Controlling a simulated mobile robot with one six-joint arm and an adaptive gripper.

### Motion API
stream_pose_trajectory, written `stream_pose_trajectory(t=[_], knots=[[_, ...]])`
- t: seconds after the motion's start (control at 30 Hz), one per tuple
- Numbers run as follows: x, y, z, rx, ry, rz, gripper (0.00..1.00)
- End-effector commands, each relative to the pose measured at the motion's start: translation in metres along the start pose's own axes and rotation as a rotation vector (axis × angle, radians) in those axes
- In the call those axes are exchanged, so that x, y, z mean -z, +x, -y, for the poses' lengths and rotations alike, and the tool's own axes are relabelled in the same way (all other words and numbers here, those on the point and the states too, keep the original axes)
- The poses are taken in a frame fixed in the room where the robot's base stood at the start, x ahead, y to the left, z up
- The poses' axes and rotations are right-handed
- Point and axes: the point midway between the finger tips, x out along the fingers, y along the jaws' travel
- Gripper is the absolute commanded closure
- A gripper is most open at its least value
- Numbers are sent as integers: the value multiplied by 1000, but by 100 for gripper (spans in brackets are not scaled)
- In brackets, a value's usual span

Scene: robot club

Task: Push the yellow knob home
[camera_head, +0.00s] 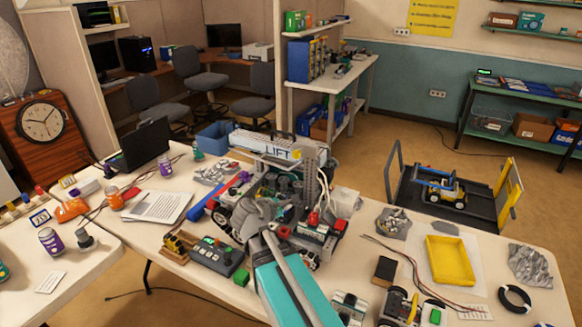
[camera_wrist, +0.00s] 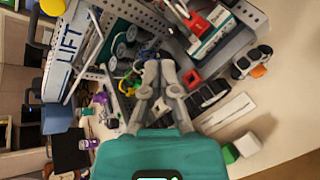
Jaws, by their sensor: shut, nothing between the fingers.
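The machine with the LIFT sign (camera_head: 275,149) stands on the white table. A small yellow part (camera_head: 297,154) shows at the right end of the sign; I cannot tell whether it is the knob. In the wrist view a yellow piece (camera_wrist: 130,84), perhaps the yellow knob, lies just left of my fingertips, among dark and green parts. How far in it sits is not clear. My gripper (camera_wrist: 160,64) is shut and empty, pointing into the machine. In the head view my gripper and arm cover part of the machine's front.
A button box (camera_head: 215,255) stands left of my arm. A red-topped white module (camera_head: 318,228) stands close on the right. A yellow tray (camera_head: 450,261) lies farther right. Wheels, wires and a grey tower (camera_head: 311,178) crowd the space around my gripper.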

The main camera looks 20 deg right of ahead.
Motion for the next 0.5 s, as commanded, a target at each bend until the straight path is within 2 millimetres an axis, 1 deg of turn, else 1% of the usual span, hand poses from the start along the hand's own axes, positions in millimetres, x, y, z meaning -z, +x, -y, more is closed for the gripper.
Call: stream_pose_trajectory(t=[0.03,0.1,0.3,0.4,0.5], knots=[[2,4,-8,-57,-94,37,100],[-1,5,-22,-132,-234,95,100],[-4,0,-55,-288,-582,261,100],[-3,-4,-66,-332,-702,325,100],[-3,-7,-73,-358,-779,367,100]])
